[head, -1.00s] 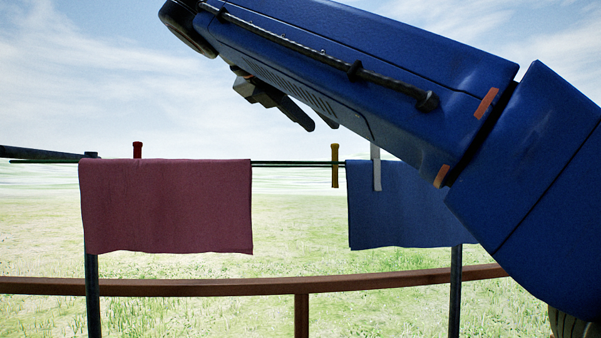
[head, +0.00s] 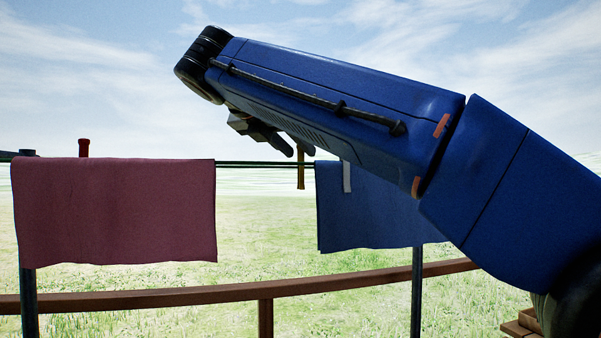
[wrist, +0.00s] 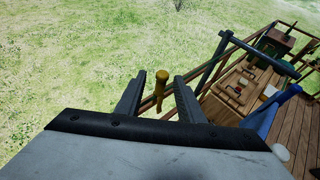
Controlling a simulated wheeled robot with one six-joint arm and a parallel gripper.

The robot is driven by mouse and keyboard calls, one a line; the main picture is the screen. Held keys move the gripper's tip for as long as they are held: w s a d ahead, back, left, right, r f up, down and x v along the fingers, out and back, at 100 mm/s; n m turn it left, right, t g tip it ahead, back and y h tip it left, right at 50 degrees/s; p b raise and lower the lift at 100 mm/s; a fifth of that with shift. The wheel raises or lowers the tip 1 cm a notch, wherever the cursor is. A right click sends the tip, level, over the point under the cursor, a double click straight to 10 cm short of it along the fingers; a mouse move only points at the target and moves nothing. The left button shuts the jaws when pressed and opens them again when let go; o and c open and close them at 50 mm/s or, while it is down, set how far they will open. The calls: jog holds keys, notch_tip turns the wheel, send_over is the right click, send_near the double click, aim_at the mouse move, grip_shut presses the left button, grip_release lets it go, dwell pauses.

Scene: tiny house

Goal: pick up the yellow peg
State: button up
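The yellow peg (head: 301,175) hangs upright on the line between a dark red cloth and a blue cloth in the head view. In the wrist view, the peg (wrist: 161,86) shows between the two fingers of my gripper (wrist: 160,79), with a gap on each side. The fingers are open and hold nothing. How far the tips are from the peg in depth is hard to tell.
The dark red cloth (head: 115,212) with a red peg (head: 84,148) hangs at left. The blue cloth (head: 375,208) with a white peg (head: 347,177) hangs at right. A brown rail (head: 170,297) runs below. The wrist view shows a wooden deck (wrist: 300,125) at right.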

aim_at(303, 155)
jog(key=x, duration=0.6)
jog(key=shift+d+f, duration=0.2)
grip_shut()
